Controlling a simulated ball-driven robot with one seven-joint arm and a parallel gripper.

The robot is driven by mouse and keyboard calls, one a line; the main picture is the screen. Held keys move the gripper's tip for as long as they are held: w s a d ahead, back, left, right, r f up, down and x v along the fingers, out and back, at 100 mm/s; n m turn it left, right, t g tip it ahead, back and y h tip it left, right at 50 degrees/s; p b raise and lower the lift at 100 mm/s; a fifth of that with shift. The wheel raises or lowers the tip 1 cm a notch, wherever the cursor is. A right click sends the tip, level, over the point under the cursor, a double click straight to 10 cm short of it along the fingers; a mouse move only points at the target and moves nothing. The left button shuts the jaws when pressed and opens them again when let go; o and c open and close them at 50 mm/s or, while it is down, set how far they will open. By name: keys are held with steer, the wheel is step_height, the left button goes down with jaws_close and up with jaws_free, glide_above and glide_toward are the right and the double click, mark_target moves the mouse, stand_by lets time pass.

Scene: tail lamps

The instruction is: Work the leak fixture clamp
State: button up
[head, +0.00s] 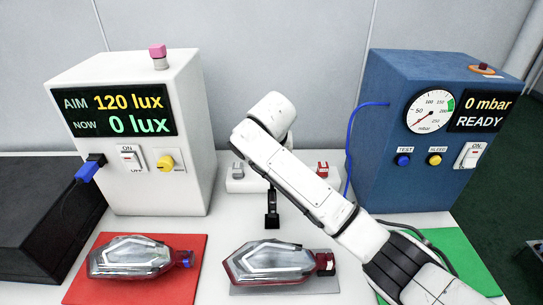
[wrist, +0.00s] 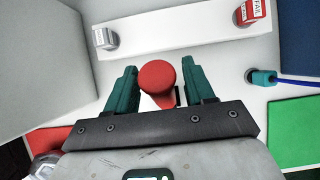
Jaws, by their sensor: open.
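In the wrist view my gripper (wrist: 159,68) is open, with one teal finger on each side of a round red knob (wrist: 157,76). The knob looks like the clamp's handle end; I cannot tell whether either finger touches it. In the head view my arm hides the knob and the fingers. A black upright part (head: 271,212), likely of the clamp, shows below the arm behind the middle tail lamp (head: 275,262). That lamp, clear with a red rim, lies on a grey plate (head: 300,288). The blue leak tester (head: 385,150) reads 0 mbar and READY.
Another lamp (head: 135,257) lies on a red mat (head: 85,288). A white block with two stamps (head: 250,184) stands behind the clamp. The white lux cabinet (head: 190,110) is at left. A green mat (head: 468,255) lies at right. A blue hose plug (wrist: 262,77) sits right of my gripper.

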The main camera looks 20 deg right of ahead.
steer(key=v, duration=1)
steer(key=shift+r, duration=0.3)
steer(key=shift+s+a, duration=0.1)
